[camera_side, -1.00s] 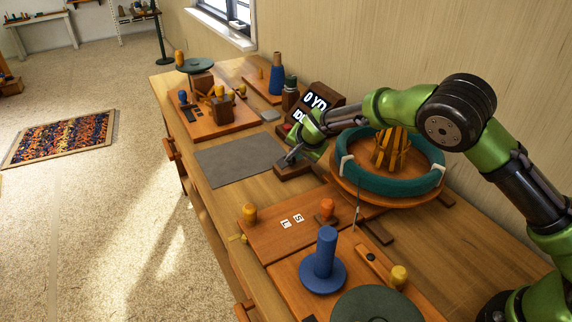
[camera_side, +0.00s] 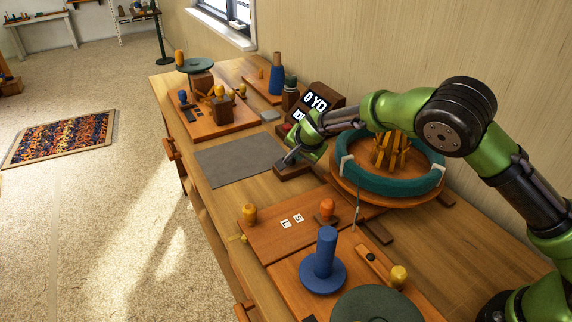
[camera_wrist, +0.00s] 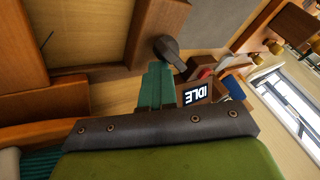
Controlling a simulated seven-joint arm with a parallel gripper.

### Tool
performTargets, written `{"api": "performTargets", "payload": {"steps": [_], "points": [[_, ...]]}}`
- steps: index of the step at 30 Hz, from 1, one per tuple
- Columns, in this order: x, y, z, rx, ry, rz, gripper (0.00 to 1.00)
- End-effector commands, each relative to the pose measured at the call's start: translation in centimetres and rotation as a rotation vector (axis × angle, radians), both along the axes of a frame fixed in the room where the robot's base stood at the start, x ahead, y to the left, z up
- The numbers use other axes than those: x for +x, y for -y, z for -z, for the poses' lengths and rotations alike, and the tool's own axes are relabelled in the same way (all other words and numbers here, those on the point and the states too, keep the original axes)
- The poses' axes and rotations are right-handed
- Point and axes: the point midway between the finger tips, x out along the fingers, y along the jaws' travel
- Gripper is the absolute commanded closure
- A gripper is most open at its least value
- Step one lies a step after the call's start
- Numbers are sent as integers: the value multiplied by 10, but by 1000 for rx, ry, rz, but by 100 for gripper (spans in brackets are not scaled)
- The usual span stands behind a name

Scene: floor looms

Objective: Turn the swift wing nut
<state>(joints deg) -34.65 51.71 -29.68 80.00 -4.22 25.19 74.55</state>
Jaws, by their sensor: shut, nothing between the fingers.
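The swift (camera_side: 390,152) stands on a round wooden tray at the right, with a teal skein (camera_side: 372,181) around its wooden ribs. A dark grey, lever-shaped piece (camera_wrist: 170,46) sits at the end of a wooden block (camera_wrist: 155,22); the block also shows in the side view (camera_side: 292,172). I cannot tell whether this piece is the wing nut. My gripper (camera_wrist: 157,72) is shut and empty, its green fingertips just short of the grey piece in the wrist view. In the side view my gripper (camera_side: 294,153) hangs over the block. Contact cannot be told.
A display (camera_wrist: 195,94) reading IDLE stands behind the block. A grey mat (camera_side: 240,160) lies left of it. A board with orange knobs (camera_side: 280,228) and a blue spool (camera_side: 323,262) are nearer the camera. Bare table lies between mat and board.

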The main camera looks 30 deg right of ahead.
Motion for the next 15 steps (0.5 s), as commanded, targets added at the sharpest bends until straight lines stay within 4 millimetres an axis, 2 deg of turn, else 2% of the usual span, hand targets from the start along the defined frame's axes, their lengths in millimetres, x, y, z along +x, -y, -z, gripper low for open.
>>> {"api": "performTargets", "payload": {"steps": [1, 5, 15], "points": [[-3, -18, -7, 17, 6, -25, 100], [-15, -20, -25, 18, 9, -23, 100], [-63, -25, -91, 9, 8, -13, 100]]}}
